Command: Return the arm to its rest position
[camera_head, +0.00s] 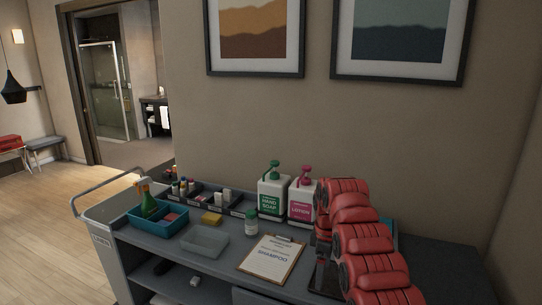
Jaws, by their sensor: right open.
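My right arm, in red and black links, comes in from the bottom right and bends over at its top beside the lotion bottle. Its dark right gripper (323,275) hangs down at the cart's top, just right of the clipboard (271,257). It is open, with nothing seen in it; its fingertips are hard to make out. My left gripper is not in view.
A wall stands behind.

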